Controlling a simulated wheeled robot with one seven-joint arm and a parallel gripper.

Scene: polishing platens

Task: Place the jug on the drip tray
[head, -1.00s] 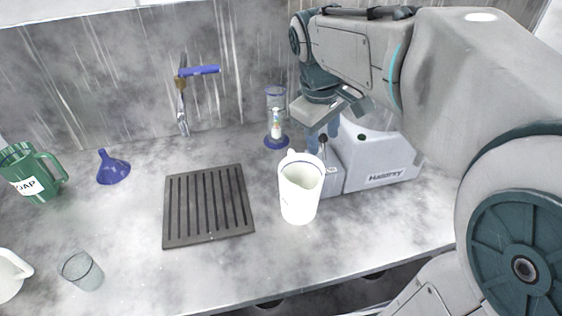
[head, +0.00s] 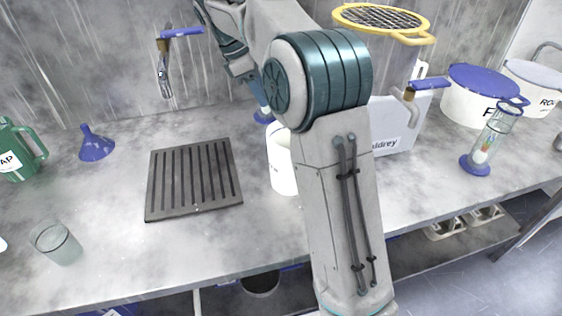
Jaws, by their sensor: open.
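The white jug (head: 281,173) stands upright on the counter, just right of the drip tray and apart from it. My arm hides its right side and part of its top. The dark slatted drip tray (head: 151,203) lies flat and empty on the counter, left of the jug. My gripper (head: 254,84) is open. It shows only in part, above and behind the jug near the back wall, with its fingertips mostly hidden by my arm. I see no contact between it and the jug.
A green soap jug (head: 22,158), a blue funnel (head: 96,148) and a glass beaker (head: 60,245) stand at left. A blue-handled tap (head: 164,70) is behind the tray. A grey-white machine (head: 402,115), a blue-lidded tub (head: 470,105) and a glass cylinder (head: 490,140) are at right.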

